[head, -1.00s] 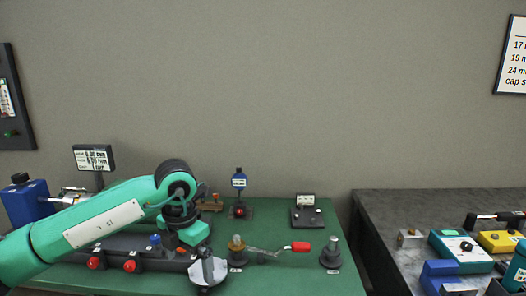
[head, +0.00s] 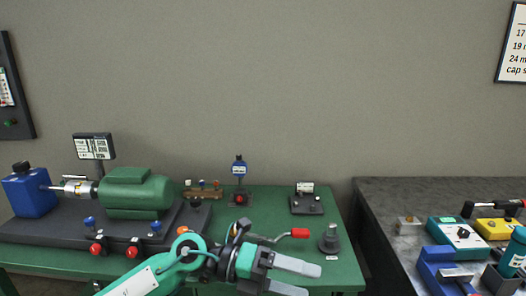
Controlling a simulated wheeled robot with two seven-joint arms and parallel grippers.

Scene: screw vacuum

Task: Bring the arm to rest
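My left arm comes in from the bottom left, and its gripper (head: 308,282) is low in front of the green bench (head: 346,268). Its two pale fingers point right and stand apart with nothing seen between them; the lower finger is partly cut off by the bottom edge of the view. The arm and gripper hide part of the bench's front. My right arm and gripper are not in view.
A grey table (head: 390,205) at right holds tools, including a blue vise (head: 438,268).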

